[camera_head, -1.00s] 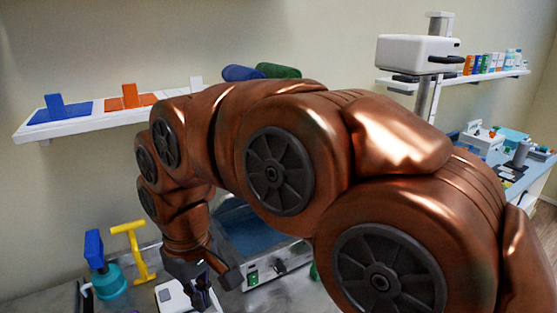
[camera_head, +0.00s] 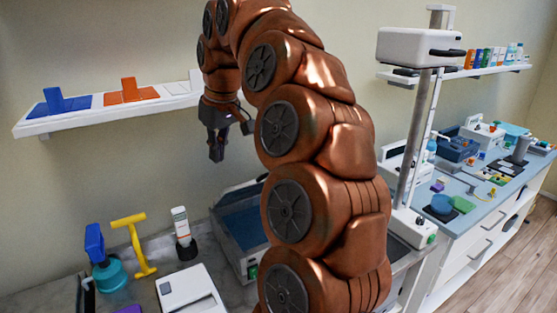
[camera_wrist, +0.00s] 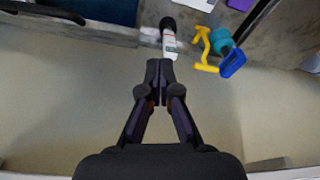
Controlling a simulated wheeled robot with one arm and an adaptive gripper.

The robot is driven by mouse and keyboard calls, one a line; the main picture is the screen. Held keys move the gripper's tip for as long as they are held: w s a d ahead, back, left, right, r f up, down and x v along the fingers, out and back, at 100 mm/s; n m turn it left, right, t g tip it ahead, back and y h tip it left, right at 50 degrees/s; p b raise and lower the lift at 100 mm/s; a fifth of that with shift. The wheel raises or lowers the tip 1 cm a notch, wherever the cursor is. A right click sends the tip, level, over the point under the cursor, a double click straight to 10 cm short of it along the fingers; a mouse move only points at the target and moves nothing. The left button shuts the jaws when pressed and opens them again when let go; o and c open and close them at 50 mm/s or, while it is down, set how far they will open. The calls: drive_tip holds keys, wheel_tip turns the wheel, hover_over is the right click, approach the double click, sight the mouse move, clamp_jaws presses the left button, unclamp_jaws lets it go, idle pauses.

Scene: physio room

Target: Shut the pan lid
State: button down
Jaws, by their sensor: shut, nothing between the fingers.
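The pan appears to be the grey metal box with a blue inside (camera_head: 241,226) on the counter at the back wall. A raised grey edge runs along its back, and its blue inside shows, so it looks open. My arm hides its right part, and I cannot make out the whole lid. In the wrist view, a dark blue surface (camera_wrist: 105,9) at the top left seems to be part of it. My gripper (camera_head: 216,158) is shut and empty, pointing down in the air above and left of the pan. Its closed fingertips also show in the wrist view (camera_wrist: 160,66).
A white bottle in a black base (camera_head: 182,228), a yellow T-shaped tool (camera_head: 135,245) and a teal-and-blue container (camera_head: 106,270) stand left of the pan. A white device (camera_head: 190,291) sits in front. A wall shelf (camera_head: 110,112) is behind my gripper. A white-headed post (camera_head: 418,50) stands right.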

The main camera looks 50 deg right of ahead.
drive_tip(key=s+d+r+m+t+h, duration=0.1)
drive_tip(key=d+r+m, duration=0.1)
drive_tip(key=d, duration=0.7)
drive_tip(key=s+d+r+m, duration=0.1)
drive_tip(key=d, duration=0.8)
drive_tip(key=shift+b+x, duration=1.45)
drive_tip(key=shift+x, duration=3.45)
drive_tip(key=shift+s+f+m, duration=0.3)
drive_tip(key=shift+s, duration=0.25)
drive_tip(key=shift+s+a+f+p, duration=0.2)
drive_tip(key=shift+s+f, duration=0.2)
drive_tip(key=shift+s, duration=0.1)
drive_tip(key=shift+s+a+f+p, duration=0.2)
drive_tip(key=shift+s+f, duration=0.2)
drive_tip(key=shift+s, duration=0.15)
drive_tip(key=shift+s+f+b, duration=0.1)
drive_tip(key=shift+f+b, duration=0.1)
drive_tip(key=shift+b, duration=0.15)
